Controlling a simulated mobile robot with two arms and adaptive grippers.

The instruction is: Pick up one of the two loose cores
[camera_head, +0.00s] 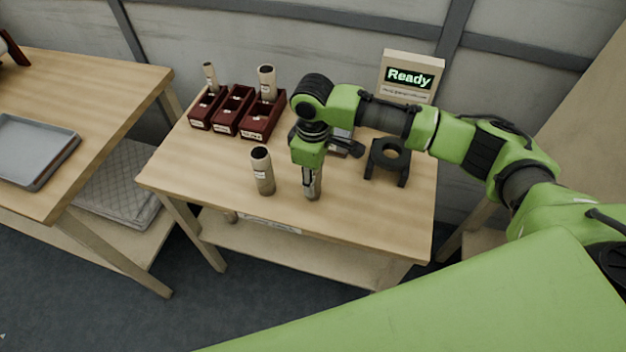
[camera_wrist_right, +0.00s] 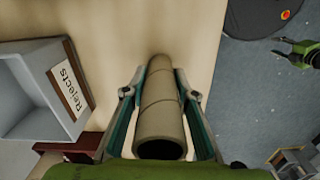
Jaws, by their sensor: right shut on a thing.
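My right gripper (camera_head: 311,192) points down over the front middle of the table. It is shut on a beige cardboard core (camera_wrist_right: 160,112), which lies between its two fingers in the right wrist view. In the head view, that core is mostly hidden by the gripper. The other loose core (camera_head: 263,172) stands upright on the table just left of the gripper, apart from it. A green and dark part at the right of the wrist view may be my left gripper (camera_wrist_right: 293,48); it is too small to tell its state.
Dark red bins (camera_head: 232,110) stand at the back left, with upright cores in two of them. A grey bin labelled Rejects (camera_wrist_right: 30,95) is beside the gripper. A black stand (camera_head: 386,160) and a Ready display (camera_head: 409,77) are on the right. The table's front edge is near.

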